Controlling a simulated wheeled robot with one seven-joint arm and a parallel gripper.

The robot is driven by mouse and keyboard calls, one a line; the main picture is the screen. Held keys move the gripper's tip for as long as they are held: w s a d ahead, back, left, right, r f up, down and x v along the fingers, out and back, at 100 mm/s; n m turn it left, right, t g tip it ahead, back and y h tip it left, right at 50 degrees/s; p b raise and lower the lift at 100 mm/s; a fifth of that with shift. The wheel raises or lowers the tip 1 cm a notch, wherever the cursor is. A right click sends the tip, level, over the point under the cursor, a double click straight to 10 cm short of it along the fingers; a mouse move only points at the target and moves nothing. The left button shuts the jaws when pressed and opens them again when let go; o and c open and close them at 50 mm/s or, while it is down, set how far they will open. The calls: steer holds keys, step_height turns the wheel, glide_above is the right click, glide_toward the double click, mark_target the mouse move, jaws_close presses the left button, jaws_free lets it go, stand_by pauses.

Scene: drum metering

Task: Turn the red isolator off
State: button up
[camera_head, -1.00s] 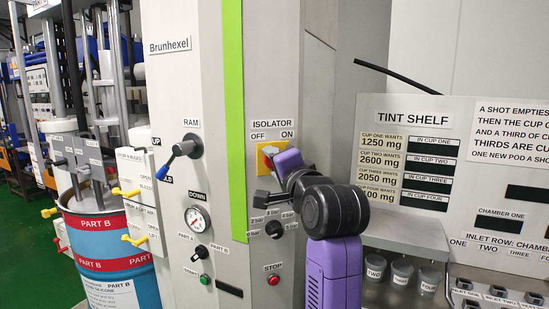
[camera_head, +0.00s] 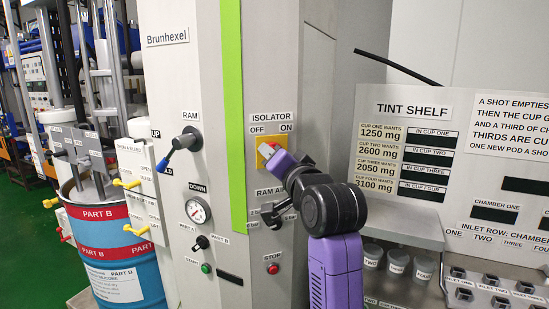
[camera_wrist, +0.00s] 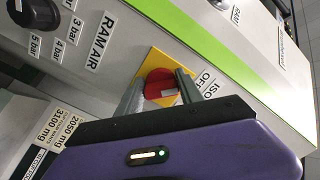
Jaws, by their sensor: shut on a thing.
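The red isolator (camera_wrist: 160,86) is a round red knob on a yellow plate (camera_wrist: 150,62), seen in the wrist view. In the head view its yellow plate (camera_head: 262,156) shows below the ISOLATOR label with OFF and ON, and my gripper hides part of it. My gripper (camera_wrist: 160,90) has one finger on each side of the red knob and is shut on it. In the head view my gripper (camera_head: 270,150) reaches the knob from the lower right. Which way the knob points is hard to tell.
The RAM AIR knob (camera_wrist: 38,14) sits close by on the same panel, partly behind my gripper in the head view. A RAM lever (camera_head: 183,146), a gauge (camera_head: 197,211) and a red STOP button (camera_head: 273,268) are on the panel. A tint shelf (camera_head: 410,228) with cups stands to the right.

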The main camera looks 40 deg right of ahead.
steer(key=shift+f, duration=0.1)
steer(key=o, duration=1.4)
steer(key=b+v, duration=0.1)
steer(key=v, duration=0.7)
steer(key=shift+w, duration=0.1)
